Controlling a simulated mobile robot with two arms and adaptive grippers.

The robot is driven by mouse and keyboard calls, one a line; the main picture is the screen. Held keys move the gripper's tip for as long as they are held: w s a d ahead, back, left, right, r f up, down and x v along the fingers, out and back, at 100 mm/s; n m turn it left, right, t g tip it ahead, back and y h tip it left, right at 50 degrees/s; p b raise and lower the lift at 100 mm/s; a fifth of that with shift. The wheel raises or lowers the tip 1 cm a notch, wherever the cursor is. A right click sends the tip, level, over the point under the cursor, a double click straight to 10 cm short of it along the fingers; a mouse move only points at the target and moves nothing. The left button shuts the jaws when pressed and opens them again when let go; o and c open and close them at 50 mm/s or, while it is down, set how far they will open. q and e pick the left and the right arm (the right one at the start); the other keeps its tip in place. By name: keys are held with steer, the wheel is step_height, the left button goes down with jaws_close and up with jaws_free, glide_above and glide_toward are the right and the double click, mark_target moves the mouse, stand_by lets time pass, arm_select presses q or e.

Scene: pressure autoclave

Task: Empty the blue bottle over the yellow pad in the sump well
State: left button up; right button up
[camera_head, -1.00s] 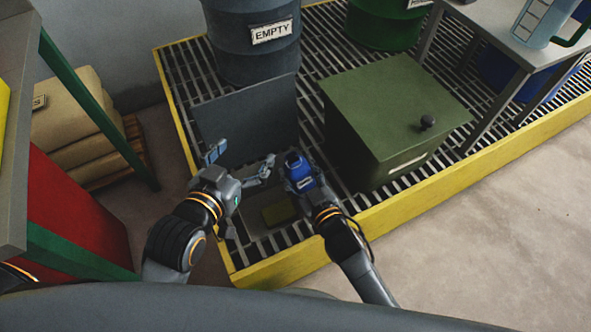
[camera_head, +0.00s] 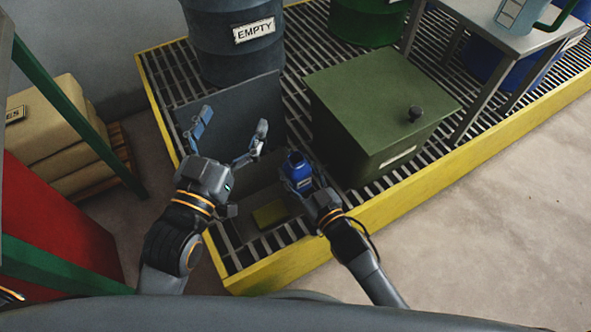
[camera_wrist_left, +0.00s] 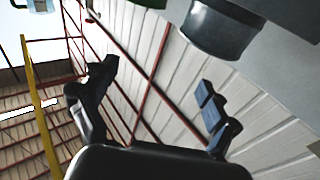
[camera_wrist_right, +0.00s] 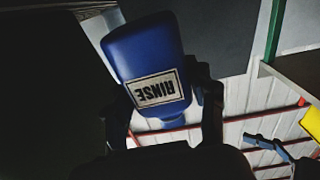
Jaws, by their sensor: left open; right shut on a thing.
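The blue bottle (camera_head: 298,174) is held over the right side of the sump well (camera_head: 243,228). Its white label reads RINSE and shows upside down on the bottle in the right wrist view (camera_wrist_right: 148,60). My right gripper (camera_head: 308,194) is shut on the bottle. I cannot tell the bottle's exact tilt, and no liquid shows. The yellow pad (camera_head: 270,213) lies in the well, below and left of the bottle. My left gripper (camera_head: 232,130) is open and empty in front of the raised grey panel (camera_head: 265,100). Its spread fingers also show in the left wrist view (camera_wrist_left: 155,95).
A green box with a black knob (camera_head: 375,110) stands right of the well on the slatted grating. A drum labelled EMPTY (camera_head: 235,50) stands behind the panel. A yellow curb (camera_head: 300,257) edges the platform. A grey table (camera_head: 480,25) is at the back right.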

mark_target(300, 167)
arm_select(q)
steer(key=shift+r, duration=0.1)
arm_select(e)
steer(key=shift+r, duration=0.1)
stand_by(0.3)
steer(key=shift+r+p, duration=0.35)
steer(key=shift+p, duration=0.15)
steer(key=shift+r+p, duration=0.4)
steer(key=shift+p, duration=0.05)
steer(key=shift+r+p, duration=0.4)
steer(key=shift+p, duration=0.05)
steer(key=shift+r+p, duration=0.3)
steer(key=shift+p, duration=0.05)
arm_select(q)
steer(key=s+a+f+g+y, duration=0.1)
steer(key=s+f+g, duration=0.2)
steer(key=f, duration=0.4)
steer(key=s+a+f+g+y, duration=0.1)
steer(key=s+a+f+g, duration=0.1)
steer(key=f+g, duration=0.3)
steer(key=shift+s+a+f+g+y, duration=0.25)
steer(key=shift+s+f+g+y, duration=0.15)
steer(key=shift+f, duration=0.45)
arm_select(e)
steer(key=shift+d, duration=0.1)
